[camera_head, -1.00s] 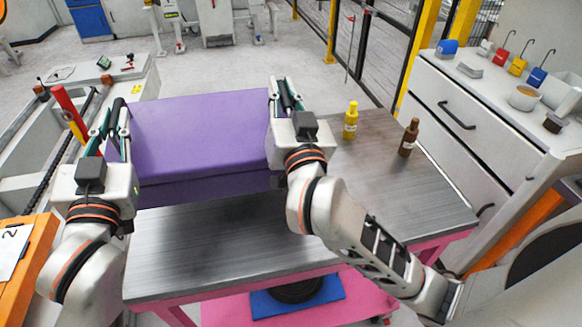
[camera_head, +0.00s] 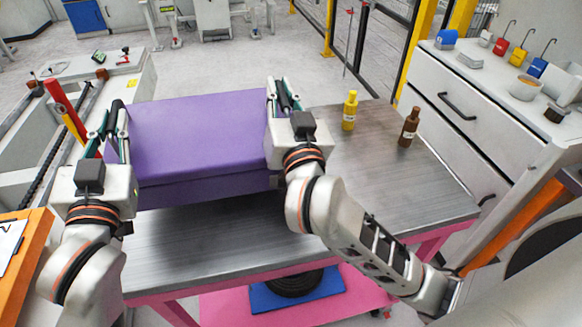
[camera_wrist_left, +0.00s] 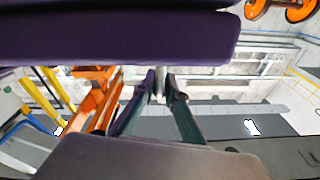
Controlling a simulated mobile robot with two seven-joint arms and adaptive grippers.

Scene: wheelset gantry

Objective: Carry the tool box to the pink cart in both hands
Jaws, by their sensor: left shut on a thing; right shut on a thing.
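The purple tool box (camera_head: 195,135) is level between my two grippers, over the left part of the pink cart's grey metal top (camera_head: 215,245). A dark shadow lies under its front edge; I cannot tell whether its underside touches the top. My left gripper (camera_head: 117,122) is shut at the box's left end, and my right gripper (camera_head: 279,93) is shut at its right end. In the left wrist view the box (camera_wrist_left: 120,38) fills the upper left, and the left gripper's fingers (camera_wrist_left: 160,88) come together just below it. The exact grip points are partly hidden.
A yellow bottle (camera_head: 349,110) and a brown bottle (camera_head: 409,128) stand on the cart top, right of the box. A white drawer cabinet (camera_head: 480,125) stands at the right. The cart's pink lower shelf (camera_head: 335,308) holds a blue item (camera_head: 263,300). The cart top's front is bare.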

